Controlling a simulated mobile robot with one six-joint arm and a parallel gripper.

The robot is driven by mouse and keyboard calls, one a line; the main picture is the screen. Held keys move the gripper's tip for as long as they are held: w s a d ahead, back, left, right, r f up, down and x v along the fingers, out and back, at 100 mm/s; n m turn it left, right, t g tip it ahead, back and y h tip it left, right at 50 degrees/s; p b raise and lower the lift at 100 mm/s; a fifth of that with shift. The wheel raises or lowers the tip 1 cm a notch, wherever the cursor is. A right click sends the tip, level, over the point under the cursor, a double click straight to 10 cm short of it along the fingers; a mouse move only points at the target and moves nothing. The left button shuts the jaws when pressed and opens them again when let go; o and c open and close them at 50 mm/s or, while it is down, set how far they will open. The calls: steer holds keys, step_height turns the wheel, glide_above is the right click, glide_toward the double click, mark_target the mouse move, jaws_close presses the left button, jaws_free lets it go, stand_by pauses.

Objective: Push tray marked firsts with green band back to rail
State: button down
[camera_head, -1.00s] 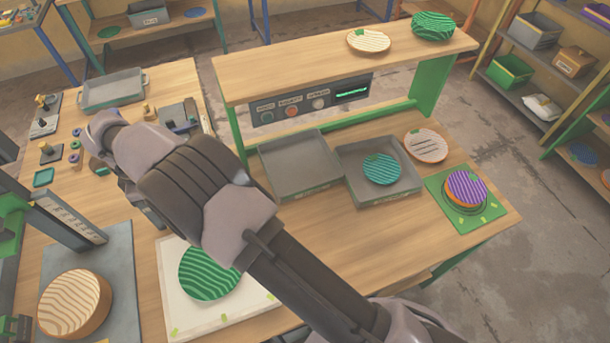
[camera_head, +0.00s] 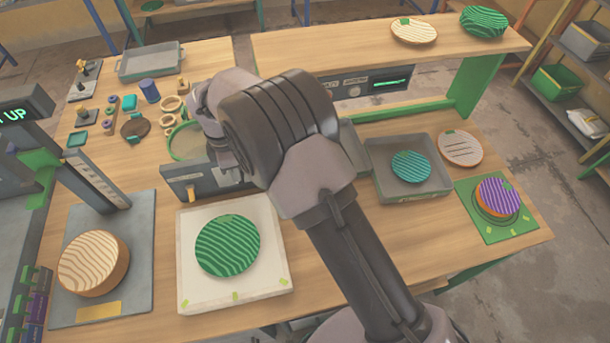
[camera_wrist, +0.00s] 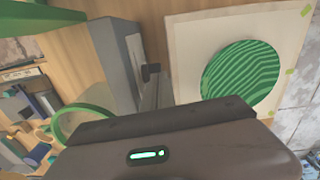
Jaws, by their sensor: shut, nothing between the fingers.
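A grey tray (camera_head: 378,185) stands at the right of the bench with a striped teal disc (camera_head: 411,166) in it. A second grey tray (camera_head: 352,146) is mostly hidden behind my arm. I cannot read a marking on either tray, and a green band is not clear. The green rail (camera_head: 415,111) runs along the back of the bench behind the trays. My gripper (camera_wrist: 151,73) is shut and empty beside a grey box (camera_wrist: 112,50), close to the white board (camera_wrist: 182,45). In the head view my arm hides its fingers.
The white board carries a striped green disc (camera_head: 227,246). A cream disc (camera_head: 461,148) and a purple disc (camera_head: 498,198) on a green mat lie right of the trays. A raised shelf (camera_head: 330,50) overhangs the back. A press (camera_head: 100,185) stands at the left.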

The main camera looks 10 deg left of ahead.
steer(key=w+d+b, duration=0.1)
steer(key=w+d, duration=0.4)
steer(key=d, duration=0.4)
steer(key=w+d, duration=0.4)
steer(key=d, duration=0.5)
step_height(320, 180, down, 10)
steer(key=b, duration=0.9)
steer(key=shift+w+d+f, duration=0.1)
steer(key=shift+w+f, duration=0.05)
steer(key=shift+s+a+r, duration=0.2)
steer(key=shift+s+a, duration=0.05)
steer(key=shift+a, duration=0.2)
steer(key=shift+s+a, duration=0.15)
steer(key=shift+a, duration=0.15)
steer(key=shift+s+a+r+p, duration=0.1)
steer(key=shift+s+a+p, duration=0.1)
steer(key=shift+a+p, duration=0.25)
steer(key=shift+s+a, duration=0.15)
steer(key=shift+a, duration=0.05)
